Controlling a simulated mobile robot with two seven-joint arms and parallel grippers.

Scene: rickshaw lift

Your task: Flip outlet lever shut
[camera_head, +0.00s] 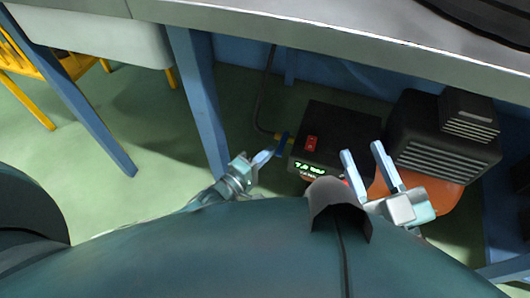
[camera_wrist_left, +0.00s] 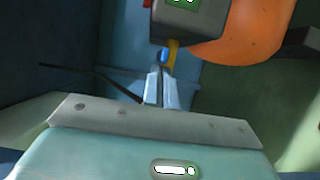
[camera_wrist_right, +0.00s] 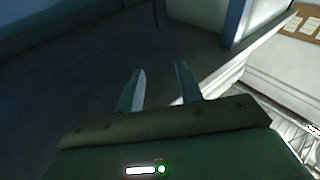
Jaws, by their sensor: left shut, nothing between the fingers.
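The outlet lever (camera_head: 283,145) is a small blue handle on a yellow fitting at the left side of a black box (camera_head: 340,125). It also shows in the left wrist view, where the blue lever (camera_wrist_left: 164,56) sits just beyond my fingertips. My left gripper (camera_head: 268,154) is shut and empty, its tips close to the lever on its left. I cannot tell if they touch it. My right gripper (camera_head: 362,149) is open and empty in front of the box. In the right wrist view, the fingers (camera_wrist_right: 160,68) are apart with nothing between them.
The box has a red switch (camera_head: 311,144) and a green display (camera_head: 309,168). An orange tank (camera_head: 450,193) and dark vented housing (camera_head: 445,140) stand at right. A dark hose (camera_head: 262,100) runs up from the fitting. A blue table leg (camera_head: 203,105) stands left, under a grey tabletop (camera_head: 300,28).

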